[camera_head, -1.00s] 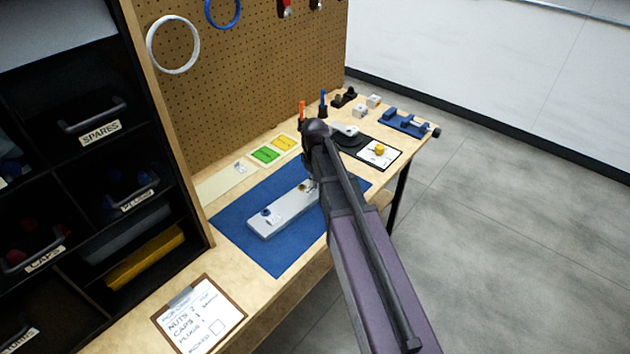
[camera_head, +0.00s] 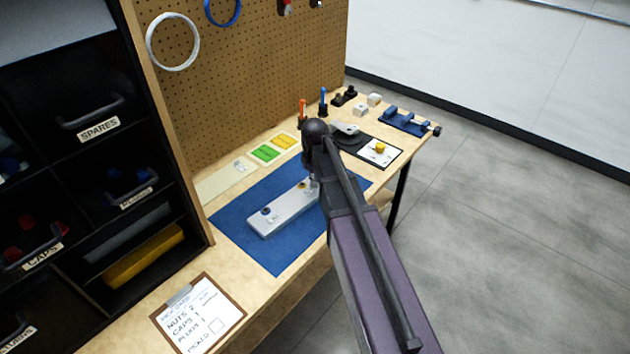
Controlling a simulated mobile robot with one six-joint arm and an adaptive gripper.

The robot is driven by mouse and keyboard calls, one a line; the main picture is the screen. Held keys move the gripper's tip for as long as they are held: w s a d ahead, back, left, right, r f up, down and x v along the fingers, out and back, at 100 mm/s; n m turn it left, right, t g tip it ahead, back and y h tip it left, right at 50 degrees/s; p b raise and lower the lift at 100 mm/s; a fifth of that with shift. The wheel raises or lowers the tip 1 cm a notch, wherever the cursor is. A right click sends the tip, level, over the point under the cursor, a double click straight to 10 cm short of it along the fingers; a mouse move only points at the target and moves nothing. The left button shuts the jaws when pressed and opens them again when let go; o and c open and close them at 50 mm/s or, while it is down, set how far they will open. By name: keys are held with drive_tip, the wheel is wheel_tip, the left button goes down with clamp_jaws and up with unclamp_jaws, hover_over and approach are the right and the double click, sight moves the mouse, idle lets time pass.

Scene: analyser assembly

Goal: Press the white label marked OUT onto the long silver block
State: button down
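The long silver block (camera_head: 288,211) lies on the blue mat (camera_head: 243,226). A blue round part (camera_head: 266,211) and a small whitish patch (camera_head: 273,218) are on its near left end. Its far right end is partly hidden by my arm. My gripper (camera_head: 314,187) points down at that far end, largely hidden behind my own arm, so its fingers and anything in them cannot be made out. A small pale piece (camera_head: 240,166) lies on the beige strip behind the mat. I cannot read OUT on any label.
Green and yellow cards (camera_head: 274,148) lie behind the mat. A clipboard (camera_head: 199,315) lies at the front left. Shelving with labelled bins (camera_head: 100,128) borders the left side.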

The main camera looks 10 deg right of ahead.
drive_tip(key=shift+f+b, duration=0.5)
idle(1.8)
drive_tip(key=shift+c, duration=0.8)
unclamp_jaws()
drive_tip(key=shift+r, duration=0.1)
drive_tip(key=shift+r+p, duration=3.45)
drive_tip(key=shift+p, duration=0.1)
